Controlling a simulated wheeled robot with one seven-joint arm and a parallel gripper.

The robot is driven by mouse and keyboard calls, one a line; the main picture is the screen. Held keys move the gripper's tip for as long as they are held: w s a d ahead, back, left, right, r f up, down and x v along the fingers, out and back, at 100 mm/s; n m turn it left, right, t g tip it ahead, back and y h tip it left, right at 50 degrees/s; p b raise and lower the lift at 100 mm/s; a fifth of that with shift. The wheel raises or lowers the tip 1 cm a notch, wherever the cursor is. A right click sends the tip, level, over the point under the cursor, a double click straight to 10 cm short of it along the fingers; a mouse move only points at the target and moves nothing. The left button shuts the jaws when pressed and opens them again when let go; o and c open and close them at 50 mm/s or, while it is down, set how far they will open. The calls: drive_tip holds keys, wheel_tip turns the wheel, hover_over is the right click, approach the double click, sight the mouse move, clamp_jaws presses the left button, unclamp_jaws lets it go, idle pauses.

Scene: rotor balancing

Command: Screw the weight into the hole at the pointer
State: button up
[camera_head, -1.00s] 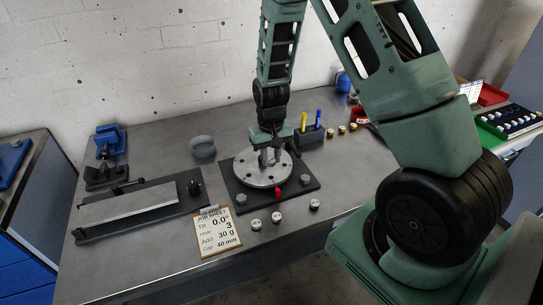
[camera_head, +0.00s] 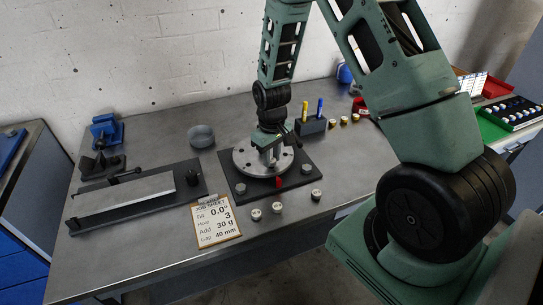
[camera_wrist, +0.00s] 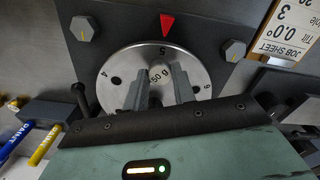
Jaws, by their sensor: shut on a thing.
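The rotor (camera_head: 246,164) is a round grey metal disc on a dark square plate (camera_head: 236,190). The wrist view shows the disc (camera_wrist: 120,62) with the numbers 4, 5 and 6 near its rim. The red pointer (camera_head: 279,182) stands at the front edge; in the wrist view the pointer (camera_wrist: 167,23) is beside the 5. My gripper (camera_wrist: 160,80) is over the disc, shut on a small pale weight (camera_wrist: 157,75) with marks that seem to read 50. The weight is on the pointer side of the disc. The hole beneath is hidden, so I cannot tell whether they touch.
Several loose weights stand on the table, including a silver one (camera_head: 277,207) in front and a brass one (camera_head: 343,121) behind. A pen holder (camera_head: 312,127) is close behind the rotor. The job sheet (camera_head: 215,222) lies front left, a grey bowl (camera_head: 201,136) back left.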

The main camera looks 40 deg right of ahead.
drive_tip(key=n+p, duration=0.1)
drive_tip(key=n, duration=0.2)
drive_tip(key=n+p, duration=0.1)
drive_tip(key=n, duration=0.3)
drive_tip(key=shift+r+n, duration=0.2)
drive_tip(key=shift+n, duration=0.1)
drive_tip(key=n+p, duration=0.1)
drive_tip(key=n, duration=0.3)
drive_tip(key=shift+p, duration=0.35)
drive_tip(key=shift+n, duration=0.9)
drive_tip(key=shift+f+n, duration=0.2)
drive_tip(key=shift+n, duration=0.2)
